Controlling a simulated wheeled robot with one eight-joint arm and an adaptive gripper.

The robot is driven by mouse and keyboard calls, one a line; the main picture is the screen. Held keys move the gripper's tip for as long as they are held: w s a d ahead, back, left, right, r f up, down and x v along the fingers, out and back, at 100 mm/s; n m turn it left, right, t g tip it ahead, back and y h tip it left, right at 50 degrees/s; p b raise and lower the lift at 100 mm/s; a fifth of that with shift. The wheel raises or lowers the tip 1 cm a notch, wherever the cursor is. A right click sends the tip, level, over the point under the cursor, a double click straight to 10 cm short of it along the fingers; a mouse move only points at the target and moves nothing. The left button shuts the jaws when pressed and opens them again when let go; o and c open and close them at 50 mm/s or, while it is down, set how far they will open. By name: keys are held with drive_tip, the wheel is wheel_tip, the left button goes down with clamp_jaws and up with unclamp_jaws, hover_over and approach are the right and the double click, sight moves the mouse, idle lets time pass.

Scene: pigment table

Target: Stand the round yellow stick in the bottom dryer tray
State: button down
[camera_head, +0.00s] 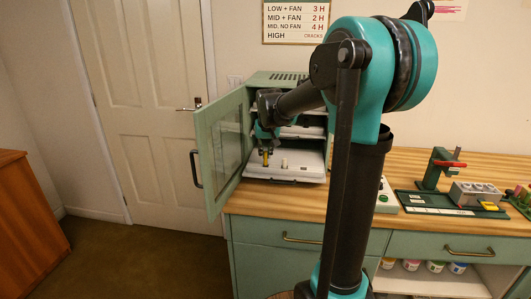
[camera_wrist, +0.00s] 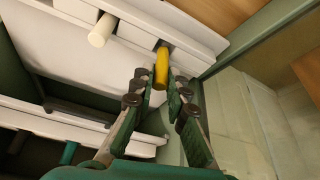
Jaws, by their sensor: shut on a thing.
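The round yellow stick (camera_head: 265,158) is upright in my gripper (camera_head: 266,149), at the left part of the bottom dryer tray (camera_head: 304,161). In the wrist view the yellow stick (camera_wrist: 162,68) lies between the two fingertips (camera_wrist: 161,79), which are shut on it. One end is over or at the pale tray (camera_wrist: 60,35); I cannot tell whether it touches the tray floor. A white stick (camera_head: 284,163) stands in the same tray, to the right of the yellow one, and also shows in the wrist view (camera_wrist: 102,29).
The green dryer cabinet (camera_head: 277,77) has its door (camera_head: 223,150) open to the left. Another tray (camera_head: 303,131) is above the bottom one, close over my gripper. A green stand (camera_head: 434,170) and a grey block (camera_head: 475,194) are on the wooden counter at right.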

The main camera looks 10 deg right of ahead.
drive_tip(key=shift+f, duration=0.95)
idle(0.5)
drive_tip(key=c, duration=1.4)
unclamp_jaws()
drive_tip(key=shift+c, duration=0.2)
drive_tip(key=shift+r, duration=0.1)
drive_tip(key=shift+r, duration=3.9)
drive_tip(key=shift+s, duration=0.1)
